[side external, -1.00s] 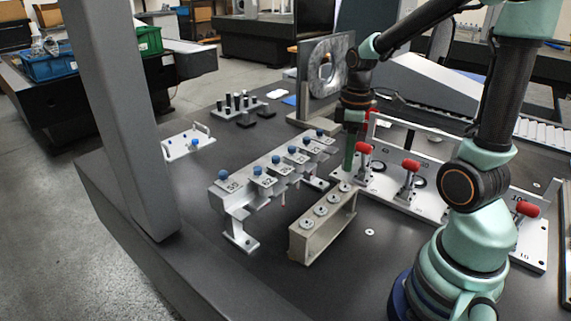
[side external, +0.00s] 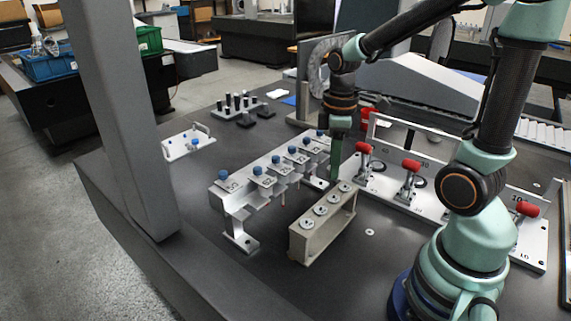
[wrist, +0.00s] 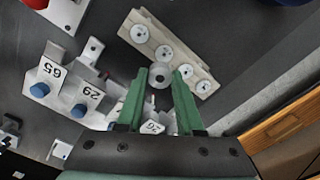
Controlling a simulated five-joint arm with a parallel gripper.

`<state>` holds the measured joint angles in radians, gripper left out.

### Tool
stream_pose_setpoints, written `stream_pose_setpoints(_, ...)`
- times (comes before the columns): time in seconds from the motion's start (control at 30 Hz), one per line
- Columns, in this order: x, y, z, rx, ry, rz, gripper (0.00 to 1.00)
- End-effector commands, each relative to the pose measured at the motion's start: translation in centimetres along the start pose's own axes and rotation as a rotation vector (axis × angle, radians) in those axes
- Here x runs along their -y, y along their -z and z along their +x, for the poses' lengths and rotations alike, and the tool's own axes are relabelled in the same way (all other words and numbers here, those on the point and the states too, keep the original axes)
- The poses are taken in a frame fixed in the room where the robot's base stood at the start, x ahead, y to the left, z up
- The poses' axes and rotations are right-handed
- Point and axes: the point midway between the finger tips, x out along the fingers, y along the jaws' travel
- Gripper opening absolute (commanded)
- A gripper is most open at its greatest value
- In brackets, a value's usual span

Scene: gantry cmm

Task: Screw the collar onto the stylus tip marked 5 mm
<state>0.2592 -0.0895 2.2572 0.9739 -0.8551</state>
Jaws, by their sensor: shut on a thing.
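My gripper (side external: 335,180) points down beside the far end of a beige collar stand (side external: 297,248). In the wrist view, its green fingers (wrist: 160,82) are shut on a small round grey collar (wrist: 159,75) with a central hole. Several similar discs sit on top of the stand, also seen in the wrist view (wrist: 174,63). A silver stylus rack (side external: 240,207) stands left of the gripper, with blue-capped, numbered holders and thin tips hanging below. I cannot read a 5 mm mark. The held collar is hidden in the side view.
A white fixture plate (side external: 435,205) with red-handled clamps stands right of the gripper. A small white tray (side external: 188,144) and a block with black pins (side external: 238,104) are at the back left. A loose washer (side external: 370,232) lies on the dark table. The table's front is mostly clear.

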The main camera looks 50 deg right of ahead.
Motion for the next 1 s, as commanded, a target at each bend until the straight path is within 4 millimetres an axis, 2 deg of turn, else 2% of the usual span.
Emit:
stream_pose_setpoints(0.03,1.4,1.1,-0.1,-0.001,-0.001,-0.06,0.04)
stream_pose_setpoints(0.2,5.5,3.6,-0.5,0.0,0.0,-0.217,0.04)
stream_pose_setpoints(0.4,8.5,4.9,-0.6,0.0,0.0,-0.333,0.04)
stream_pose_setpoints(0.67,9.3,5.2,-0.3,0.002,0.001,-0.361,0.04)
stream_pose_setpoints(1.0,9.3,5.1,1.5,0.003,0.002,-0.359,0.04)
